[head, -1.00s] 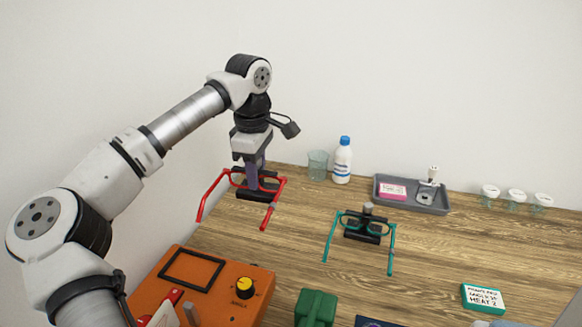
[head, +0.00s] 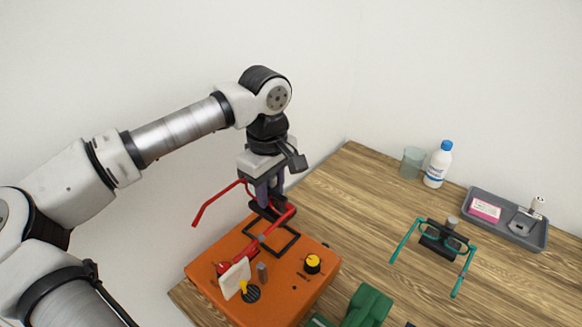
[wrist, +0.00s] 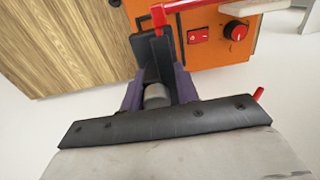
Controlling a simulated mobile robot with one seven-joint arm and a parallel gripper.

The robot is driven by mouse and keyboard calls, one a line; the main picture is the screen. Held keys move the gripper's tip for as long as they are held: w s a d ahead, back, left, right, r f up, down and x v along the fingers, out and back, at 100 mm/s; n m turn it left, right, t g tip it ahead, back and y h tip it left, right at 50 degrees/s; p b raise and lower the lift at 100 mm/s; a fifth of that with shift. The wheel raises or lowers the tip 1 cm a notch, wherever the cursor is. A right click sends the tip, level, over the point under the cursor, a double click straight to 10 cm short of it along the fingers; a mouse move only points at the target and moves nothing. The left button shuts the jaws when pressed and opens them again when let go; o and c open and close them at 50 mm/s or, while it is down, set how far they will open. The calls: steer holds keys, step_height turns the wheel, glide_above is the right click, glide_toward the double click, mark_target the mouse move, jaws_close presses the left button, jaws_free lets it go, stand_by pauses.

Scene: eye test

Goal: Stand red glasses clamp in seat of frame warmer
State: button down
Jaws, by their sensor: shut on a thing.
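The red glasses clamp is a pair of red glasses (head: 207,206) on a black clamp base with a grey knob (wrist: 157,96). My gripper (head: 269,194) is shut on it, with its purple fingers (wrist: 158,88) on either side of the knob. The frame warmer (head: 205,270) is an orange box. Its seat (head: 285,249) appears as a black square outline on top, towards the back. The clamp is held upright at the far edge of the seat in the head view and seems raised; the exact gap cannot be told. My fingers partly hide the clamp.
On the warmer's top are a yellow-black dial (head: 313,264), a white card (head: 234,279) and a small grey post (head: 262,272). A green object (head: 367,305) stands right of it. Teal glasses on a clamp (head: 463,275), a bottle (head: 437,166), a beaker (head: 412,163) and a grey tray (head: 483,221) stand farther right.

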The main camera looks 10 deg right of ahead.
mark_target(269, 214)
steer(key=shift+s+a+f, duration=0.3)
steer(key=shift+f, duration=0.1)
steer(key=shift+f+b, duration=2.1)
steer(key=shift+f, duration=0.65)
steer(key=shift+f+b, duration=0.3)
steer(key=shift+b, duration=0.05)
steer(key=c, duration=0.6)
jaws_free()
steer(key=shift+c, duration=0.2)
steer(key=shift+r+p, duration=1.45)
steer(key=shift+r, duration=1.55)
steer(key=shift+s+f, duration=0.1)
